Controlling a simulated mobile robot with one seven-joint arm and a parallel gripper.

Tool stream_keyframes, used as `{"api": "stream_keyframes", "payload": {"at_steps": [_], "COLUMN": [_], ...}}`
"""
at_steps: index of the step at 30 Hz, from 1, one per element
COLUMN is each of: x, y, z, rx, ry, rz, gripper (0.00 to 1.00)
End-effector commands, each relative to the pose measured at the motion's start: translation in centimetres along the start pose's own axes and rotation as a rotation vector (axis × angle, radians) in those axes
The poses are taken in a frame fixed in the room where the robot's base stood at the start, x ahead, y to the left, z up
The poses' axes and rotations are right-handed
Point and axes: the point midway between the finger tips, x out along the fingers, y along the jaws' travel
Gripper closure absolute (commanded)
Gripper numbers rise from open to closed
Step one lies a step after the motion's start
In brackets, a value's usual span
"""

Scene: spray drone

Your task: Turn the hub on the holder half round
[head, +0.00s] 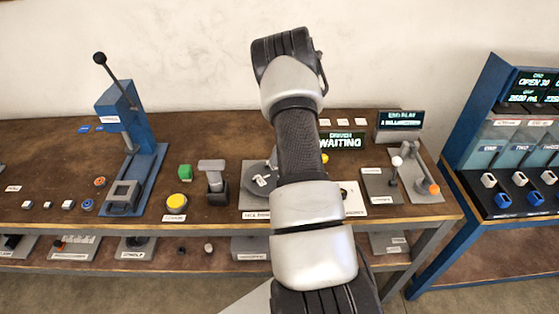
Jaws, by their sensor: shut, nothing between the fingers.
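A round dark grey piece with a pale bar on it (262,181) sits on a light grey labelled plate (247,203), just left of my arm. It looks like the hub on its holder, but the label is too small to read for sure. My arm covers its right side. My arm rises from the bottom right of the head view to a black joint near the top. My gripper is not visible; the arm hides whatever lies behind it.
A blue lever press (127,145), a yellow button (178,202) and a grey upright tool (213,178) stand left on the brown bench (45,140). Right are a "WAITING" display (343,142), a white-knobbed lever (394,170) and a blue dispenser rack (480,75).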

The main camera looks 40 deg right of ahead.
Motion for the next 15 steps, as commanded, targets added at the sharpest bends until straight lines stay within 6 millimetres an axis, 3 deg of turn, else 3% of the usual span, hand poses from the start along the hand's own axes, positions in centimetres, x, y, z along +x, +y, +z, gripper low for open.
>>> {"api": "stream_keyframes", "payload": {"at_steps": [15], "x": [1.0], "y": [-1.3], "z": [2.7], "rx": [0.003], "ry": [0.001], "rz": [-0.002], "gripper": [1.0]}}
